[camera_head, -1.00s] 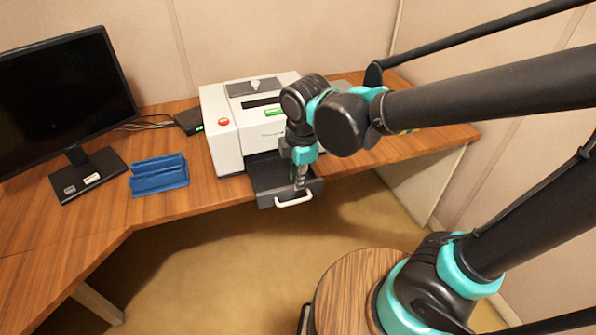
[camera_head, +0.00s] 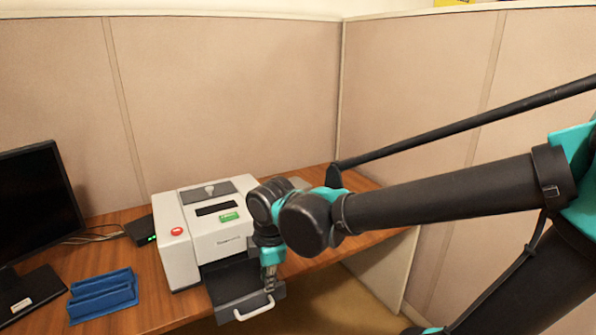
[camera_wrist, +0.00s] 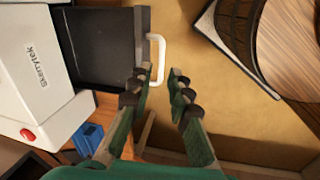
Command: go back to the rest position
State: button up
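My gripper (camera_head: 270,282) points down in front of the white printer-like machine, over its pulled-out dark drawer. The handle (camera_head: 255,309) also shows just below the gripper in the head view. My dark and teal arm reaches in from the right.
The white machine (camera_head: 173,263) with a red button stands on the wooden desk. A blue holder (camera_head: 103,296) and a monitor (camera_head: 35,205) are to its left. Partition walls close off the back and right. A round wooden top (camera_wrist: 288,45) shows in the wrist view.

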jog(key=w+d+f+m, duration=0.1)
jog(key=d+f+m, duration=0.2)
jog(key=d+m, duration=0.4)
jog(key=w+d+f+m+t, duration=0.1)
jog(key=d+f+m, duration=0.2)
jog(key=d+m, duration=0.5)
jog(key=w+d+f+m+t+h, duration=0.1)
jog(key=w+d+f+m, duration=0.1)
jog(key=d+m, duration=0.5)
jog(key=d+f, duration=0.1)
jog(key=d, duration=0.5)
jog(key=shift+d+f, duration=0.15)
jog(key=shift+f, duration=0.2)
